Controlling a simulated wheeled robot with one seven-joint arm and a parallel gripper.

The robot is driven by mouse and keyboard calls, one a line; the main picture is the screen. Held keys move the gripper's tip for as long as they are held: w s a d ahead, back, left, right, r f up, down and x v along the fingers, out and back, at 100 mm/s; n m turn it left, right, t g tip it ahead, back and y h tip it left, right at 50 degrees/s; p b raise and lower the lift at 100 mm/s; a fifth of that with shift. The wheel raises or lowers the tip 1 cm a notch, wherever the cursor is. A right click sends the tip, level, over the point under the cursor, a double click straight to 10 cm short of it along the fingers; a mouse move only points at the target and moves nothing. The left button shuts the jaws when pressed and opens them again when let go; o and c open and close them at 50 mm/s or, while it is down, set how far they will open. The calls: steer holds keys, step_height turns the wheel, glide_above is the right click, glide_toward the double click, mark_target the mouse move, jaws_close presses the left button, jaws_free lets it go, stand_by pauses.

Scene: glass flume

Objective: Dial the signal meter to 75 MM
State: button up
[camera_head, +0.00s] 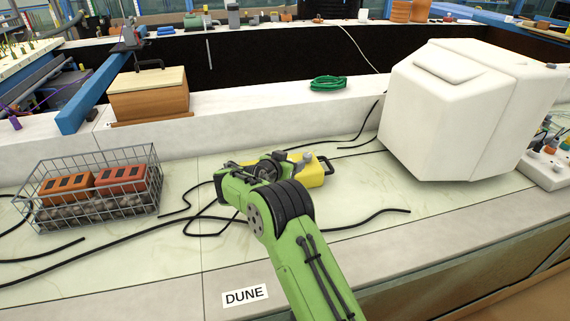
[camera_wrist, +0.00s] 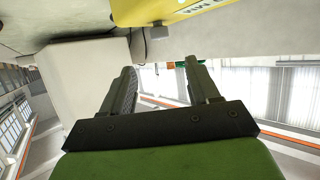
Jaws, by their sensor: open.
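The signal meter (camera_head: 314,172) is a yellow box with a dark handle at its right, on the pale counter just behind my arm; my arm hides its left part. A grey knob (camera_head: 308,158) shows on it. In the wrist view the yellow meter (camera_wrist: 170,8) is at the top edge, with partial, upside-down "MM" lettering. A small grey block, seemingly the knob (camera_wrist: 157,32), hangs below it. My gripper (camera_wrist: 161,68) is open, its two fingers apart with nothing held between them; the knob appears beyond the fingertips, apart from them. The dial reading cannot be seen.
A large white box (camera_head: 440,110) stands to the right. A wire basket (camera_head: 150,185) with orange blocks is at the left. Black cables (camera_head: 370,217) lie across the counter. A green coil (camera_head: 328,82) and a wooden box (camera_head: 148,100) sit on the ledge behind. A DUNE label (camera_head: 246,296) is in front.

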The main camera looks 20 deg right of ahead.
steer(key=shift+v, duration=1.65)
